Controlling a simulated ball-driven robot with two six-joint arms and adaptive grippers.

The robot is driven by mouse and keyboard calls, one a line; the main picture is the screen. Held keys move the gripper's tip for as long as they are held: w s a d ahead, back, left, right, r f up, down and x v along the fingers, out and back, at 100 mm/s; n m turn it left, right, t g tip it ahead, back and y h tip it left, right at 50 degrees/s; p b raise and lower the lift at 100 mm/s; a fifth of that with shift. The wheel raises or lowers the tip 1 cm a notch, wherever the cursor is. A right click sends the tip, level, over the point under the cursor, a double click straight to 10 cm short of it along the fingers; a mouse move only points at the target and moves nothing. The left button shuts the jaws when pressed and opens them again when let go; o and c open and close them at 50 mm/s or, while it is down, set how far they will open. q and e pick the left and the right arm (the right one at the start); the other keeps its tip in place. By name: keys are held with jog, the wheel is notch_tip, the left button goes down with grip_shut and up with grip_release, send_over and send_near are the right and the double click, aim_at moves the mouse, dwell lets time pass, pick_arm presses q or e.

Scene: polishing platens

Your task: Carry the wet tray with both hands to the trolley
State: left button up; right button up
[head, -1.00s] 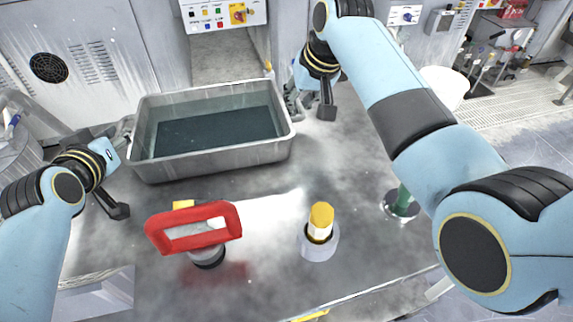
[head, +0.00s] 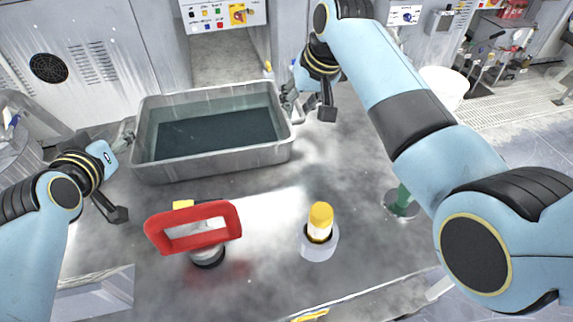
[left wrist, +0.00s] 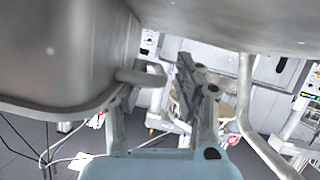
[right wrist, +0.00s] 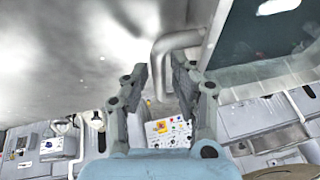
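The wet tray (head: 214,165) is a grey metal tub holding dark water, standing at the back of the wet grey bench (head: 270,255). My left gripper (head: 124,135) is at its left end. In the left wrist view, the fingers are apart, with the tray's bent handle (left wrist: 142,78) at the gap. My right gripper (head: 291,103) is at its right end. In the right wrist view, its open fingers (right wrist: 158,82) stand either side of the other handle (right wrist: 172,45), without a clear grip. I cannot make out the trolley.
A red-framed handle tool (head: 193,243) and a yellow-capped bottle in a holder (head: 320,246) stand on the bench in front of the tray. A green-stemmed object (head: 401,203) stands right. A control panel (head: 222,14) is behind; a white bucket (head: 445,88) is farther right.

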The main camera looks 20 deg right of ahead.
pick_arm(q)
jog(key=v, duration=0.6)
jog(key=shift+s, duration=0.2)
jog(key=shift+s+r, duration=0.2)
jog(key=shift+s, duration=0.05)
jog(key=shift+a, duration=0.1)
pick_arm(e)
jog(key=shift+s+r, duration=0.1)
jog(key=shift+r, duration=0.15)
pick_arm(q)
jog(key=shift+s, duration=0.1)
pick_arm(e)
jog(key=v, duration=1.1)
jog(key=shift+r, duration=0.2)
jog(key=shift+s+d, duration=0.1)
